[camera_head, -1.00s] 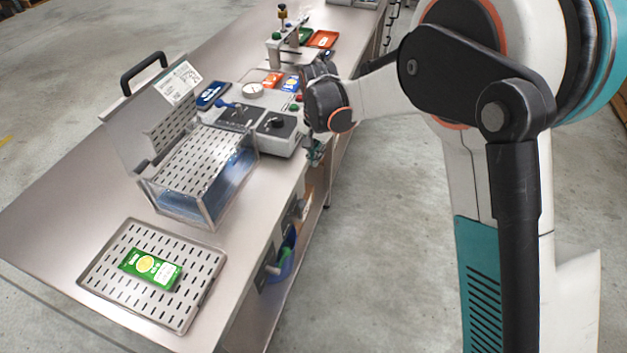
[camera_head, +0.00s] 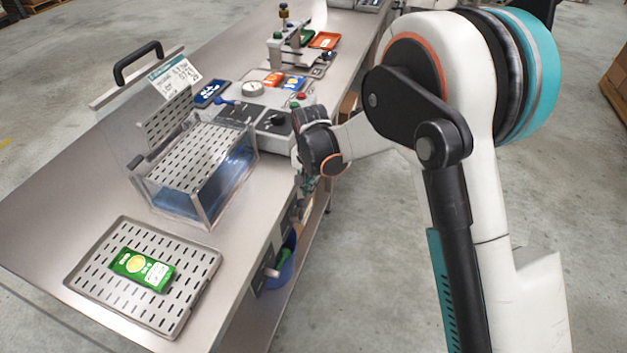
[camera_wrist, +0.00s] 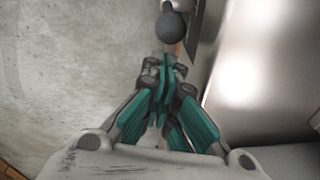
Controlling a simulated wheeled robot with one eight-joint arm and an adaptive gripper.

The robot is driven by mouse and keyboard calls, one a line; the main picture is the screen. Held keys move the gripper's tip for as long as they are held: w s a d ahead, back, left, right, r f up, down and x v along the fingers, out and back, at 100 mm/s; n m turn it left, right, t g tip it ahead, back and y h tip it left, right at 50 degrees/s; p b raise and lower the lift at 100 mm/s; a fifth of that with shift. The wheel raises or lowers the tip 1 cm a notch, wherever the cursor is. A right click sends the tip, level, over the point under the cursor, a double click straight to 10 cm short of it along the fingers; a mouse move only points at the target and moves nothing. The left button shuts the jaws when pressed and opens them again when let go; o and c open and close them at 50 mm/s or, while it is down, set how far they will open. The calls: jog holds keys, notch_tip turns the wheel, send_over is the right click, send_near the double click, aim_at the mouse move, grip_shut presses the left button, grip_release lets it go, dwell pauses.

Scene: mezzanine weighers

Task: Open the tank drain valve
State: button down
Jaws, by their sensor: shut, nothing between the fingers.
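The clear-walled tank (camera_head: 205,190) stands on the bench with its lid raised and a slotted plate inside; bluish liquid shows low in it. My gripper (camera_head: 308,188) points down beside the bench's right edge, right of the tank, partly hidden by its own wrist. In the wrist view my gripper (camera_wrist: 164,72) is shut and empty, its teal fingers together. A dark ball knob (camera_wrist: 173,27) on a short stem shows just beyond the fingertips, at the bench side, apart from them in the picture. I cannot tell for sure whether it belongs to the drain valve.
A slotted tray (camera_head: 185,312) with a green packet (camera_head: 142,270) lies at the bench's near end. A blue bucket (camera_head: 287,268) is below the bench edge. A grey control unit (camera_head: 268,140) and a small press (camera_head: 283,50) stand farther back. Open floor lies right of the bench.

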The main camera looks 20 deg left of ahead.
jog(key=shift+s, duration=0.2)
jog(key=shift+s+a+r+t, duration=0.1)
jog(key=shift+s+r+t, duration=0.2)
jog(key=shift+s, duration=0.45)
jog(key=shift+s+a+r+t, duration=0.1)
jog(key=shift+s+r+t, duration=0.2)
jog(key=shift+s, duration=0.45)
jog(key=shift+w, duration=0.1)
jog(key=shift+w+f, duration=0.1)
jog(key=w+d+r, duration=0.2)
jog(key=w, duration=0.3)
jog(key=p+v, duration=0.3)
jog(key=v, duration=0.6)
jog(key=shift+a+r+p, duration=0.25)
jog(key=shift+a+p, duration=0.1)
